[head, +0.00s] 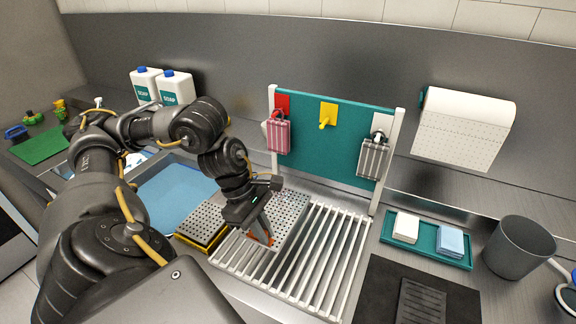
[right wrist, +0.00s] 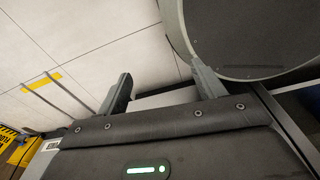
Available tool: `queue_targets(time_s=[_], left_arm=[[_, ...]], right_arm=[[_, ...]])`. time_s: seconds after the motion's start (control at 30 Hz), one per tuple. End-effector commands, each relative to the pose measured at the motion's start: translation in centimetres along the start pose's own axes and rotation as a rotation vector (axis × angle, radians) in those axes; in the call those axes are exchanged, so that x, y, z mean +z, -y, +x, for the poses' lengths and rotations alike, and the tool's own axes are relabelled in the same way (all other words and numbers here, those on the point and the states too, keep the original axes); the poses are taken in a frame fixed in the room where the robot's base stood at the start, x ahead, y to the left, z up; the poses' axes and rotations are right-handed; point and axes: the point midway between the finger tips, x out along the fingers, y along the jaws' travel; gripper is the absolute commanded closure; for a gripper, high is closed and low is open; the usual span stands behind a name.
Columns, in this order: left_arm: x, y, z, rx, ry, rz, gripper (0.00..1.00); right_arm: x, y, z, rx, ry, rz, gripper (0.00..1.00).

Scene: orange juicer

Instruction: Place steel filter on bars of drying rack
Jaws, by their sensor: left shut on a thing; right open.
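The steel filter (head: 289,209), a perforated grey plate, is at the left part of the drying rack (head: 322,262). It is over the rack's pale parallel bars; I cannot tell whether it rests on them or is held just above. My left gripper (head: 264,226) is shut on the filter at its left side and hides part of it. An orange patch shows by the fingers. My right gripper (right wrist: 163,88) is open and empty in the right wrist view; it is not visible in the head view.
A second perforated plate with a yellow edge (head: 203,224) lies left of the rack, beside a blue basin (head: 175,195). A teal pegboard (head: 330,150) stands behind. A teal tray (head: 425,252), dark mat (head: 385,285) and grey bin (head: 518,250) are at right. The right-hand bars are clear.

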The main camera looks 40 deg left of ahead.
Motion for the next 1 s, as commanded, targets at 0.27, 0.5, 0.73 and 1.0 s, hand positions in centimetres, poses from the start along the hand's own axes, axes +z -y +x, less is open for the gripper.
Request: queue_targets(time_s=[0.27,0.5,0.73,1.0], left_arm=[[1.2,-2.2,4.4,-0.004,0.0,-0.004,1.0],[1.4,-3.0,6.2,0.0,-0.001,-0.002,1.0],[1.5,-3.4,7.7,-0.004,-0.003,-0.005,1.0],[0.3,-3.5,10.2,0.001,-0.003,-0.003,1.0]], right_arm=[[0.3,-0.1,0.3,0.001,0.002,0.0,0.32],[1.9,0.2,-0.1,-0.002,0.025,0.0,0.32],[1.2,0.1,-0.7,-0.001,0.017,0.0,0.32],[0.7,0.0,-1.6,0.0,0.012,0.0,0.32]])
